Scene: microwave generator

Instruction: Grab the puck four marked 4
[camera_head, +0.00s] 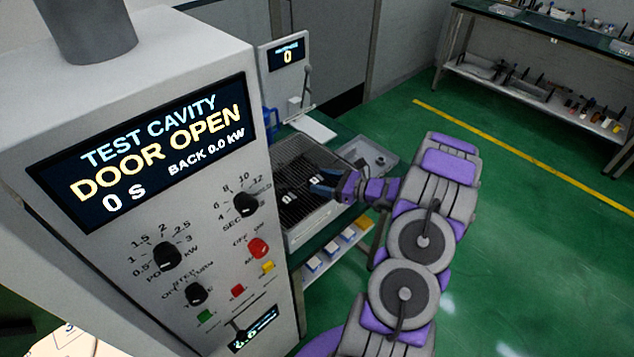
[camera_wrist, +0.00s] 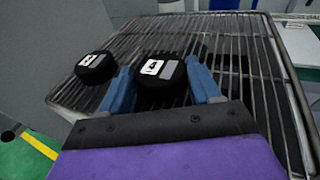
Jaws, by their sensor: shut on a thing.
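The puck marked 4 (camera_wrist: 158,82) is a black disc with a white label on top. It sits between the two blue fingers of my gripper (camera_wrist: 162,92), which are shut on its sides. In the wrist view it is at or just above the wire rack (camera_wrist: 225,45); I cannot tell if it touches the bars. In the head view my gripper (camera_head: 328,186) is over the rack (camera_head: 308,210), and the puck there is too small to read. A second black puck (camera_wrist: 95,66) with a white label lies on the rack to the left, its number unclear.
The test cavity cabinet (camera_head: 225,240) fills the left of the head view; its display reads DOOR OPEN. A grey tray (camera_head: 368,158) lies behind my gripper. A shelf with small boxes (camera_head: 335,250) is below the rack. Green floor is open on the right.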

